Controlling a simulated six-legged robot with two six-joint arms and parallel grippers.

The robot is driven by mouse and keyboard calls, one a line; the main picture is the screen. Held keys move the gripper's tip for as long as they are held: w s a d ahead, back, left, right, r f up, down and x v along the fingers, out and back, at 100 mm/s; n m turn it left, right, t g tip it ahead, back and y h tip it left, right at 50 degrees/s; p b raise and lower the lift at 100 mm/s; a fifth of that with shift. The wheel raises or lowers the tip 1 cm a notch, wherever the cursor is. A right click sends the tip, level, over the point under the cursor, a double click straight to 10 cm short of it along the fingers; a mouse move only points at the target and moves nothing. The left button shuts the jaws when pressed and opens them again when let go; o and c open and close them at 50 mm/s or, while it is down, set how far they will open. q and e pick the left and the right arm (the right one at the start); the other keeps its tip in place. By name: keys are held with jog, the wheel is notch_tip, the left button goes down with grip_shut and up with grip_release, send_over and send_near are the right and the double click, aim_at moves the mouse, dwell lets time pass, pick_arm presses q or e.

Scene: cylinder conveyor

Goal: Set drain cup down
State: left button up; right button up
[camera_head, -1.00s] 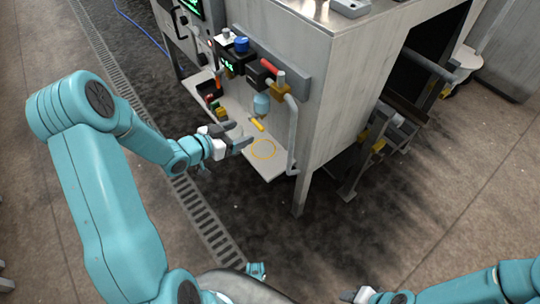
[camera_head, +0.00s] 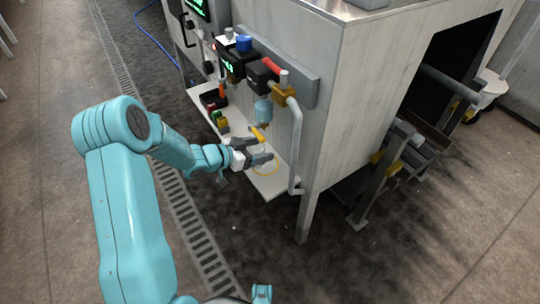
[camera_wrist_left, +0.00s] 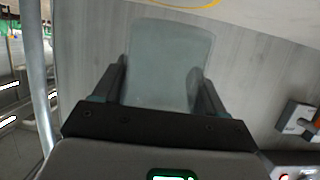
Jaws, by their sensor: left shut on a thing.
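My left gripper (camera_head: 258,152) is shut on the drain cup (camera_wrist_left: 168,65), a clear, greyish tapered cup. In the left wrist view the cup stands between the two fingers. In the head view the cup is too small and see-through to make out clearly. A yellow ring (camera_head: 275,172) is marked on the pale shelf (camera_head: 277,186); my left gripper covers part of it in the head view. The ring's edge also shows at the top of the left wrist view (camera_wrist_left: 190,5), beyond the cup. I cannot tell whether the cup touches the shelf.
A filter with a light blue bowl (camera_head: 263,110) and a yellow-handled valve hang above the shelf. A grey pipe (camera_head: 296,150) runs down at the shelf's right edge. Small coloured parts (camera_head: 219,120) lie further back on the shelf. The machine wall (camera_head: 340,110) stands behind.

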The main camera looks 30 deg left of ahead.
aim_at(262, 146)
pick_arm(q)
jog(key=w, duration=0.1)
jog(key=w+d, duration=0.1)
jog(key=w, duration=0.1)
jog(key=shift+w+d+b, duration=0.25)
jog(key=shift+w+b, duration=0.05)
notch_tip(262, 146, down, 4)
jog(key=shift+r+b, duration=0.15)
jog(key=shift+b, duration=0.9)
jog(key=shift+r, duration=0.2)
jog(key=shift+f, duration=0.15)
jog(key=o, duration=1.2)
jog(key=shift+c, duration=0.2)
